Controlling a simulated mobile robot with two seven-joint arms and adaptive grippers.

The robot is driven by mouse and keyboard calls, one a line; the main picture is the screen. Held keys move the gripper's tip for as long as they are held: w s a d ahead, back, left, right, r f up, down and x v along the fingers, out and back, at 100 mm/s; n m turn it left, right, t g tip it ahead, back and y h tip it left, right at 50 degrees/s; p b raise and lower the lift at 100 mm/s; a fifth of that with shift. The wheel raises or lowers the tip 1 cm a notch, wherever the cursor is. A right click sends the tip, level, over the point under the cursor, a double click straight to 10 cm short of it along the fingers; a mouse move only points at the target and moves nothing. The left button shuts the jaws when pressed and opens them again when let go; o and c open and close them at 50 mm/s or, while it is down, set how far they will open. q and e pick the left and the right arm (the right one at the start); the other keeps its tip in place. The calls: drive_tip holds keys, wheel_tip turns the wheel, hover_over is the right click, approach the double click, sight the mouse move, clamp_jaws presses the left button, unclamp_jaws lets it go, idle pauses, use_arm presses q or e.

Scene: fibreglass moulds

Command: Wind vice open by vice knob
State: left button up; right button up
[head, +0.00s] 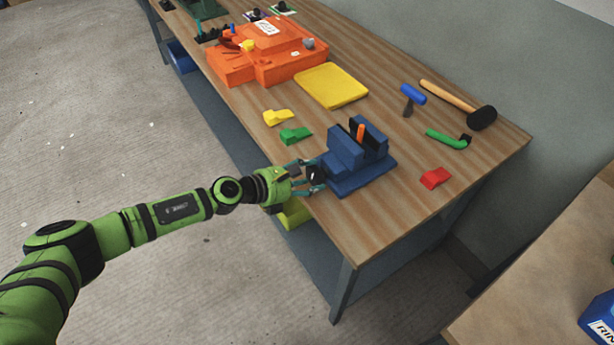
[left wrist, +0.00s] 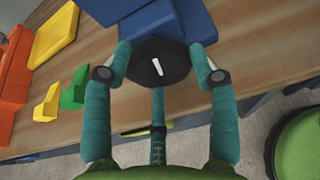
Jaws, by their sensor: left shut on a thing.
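The blue vice (head: 345,155) stands on the wooden bench near its front edge, and an orange piece (head: 360,132) sits upright between its jaws. The dark round vice knob (left wrist: 157,64) with a white mark faces my left wrist camera. My left gripper (head: 314,175) reaches in from the left, and its teal fingers are shut around the knob. In the left wrist view the gripper (left wrist: 160,65) has a finger on each side of the knob and one below. The vice body (left wrist: 150,18) fills the top of that view. My right gripper is not in view.
Yellow (head: 277,118) and green (head: 295,135) wedges, a yellow pad (head: 331,86) and an orange mould (head: 265,55) lie left of and behind the vice. A red wedge (head: 435,178), green-handled tool (head: 447,138), blue-headed tool (head: 411,96) and mallet (head: 460,104) lie to the right.

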use_arm(q)
drive_tip(key=shift+w+a, duration=0.1)
drive_tip(key=shift+w, duration=0.05)
drive_tip(key=shift+w+a+f+n+g+h+b, duration=0.15)
drive_tip(key=shift+n+g+b, duration=0.1)
drive_tip(key=shift+n+b, duration=0.35)
drive_tip(key=shift+w+f+n+g+h+b, duration=0.15)
drive_tip(key=shift+n+g+b, duration=0.2)
drive_tip(key=shift+b, duration=0.3)
drive_tip(key=shift+a+n+g+h+b, duration=0.15)
drive_tip(key=shift+n+g+h+b, duration=0.55)
drive_tip(key=shift+n+b, duration=0.85)
drive_tip(key=o, duration=0.8)
drive_tip(key=shift+o, duration=1.1)
drive_tip(key=shift+w, duration=0.15)
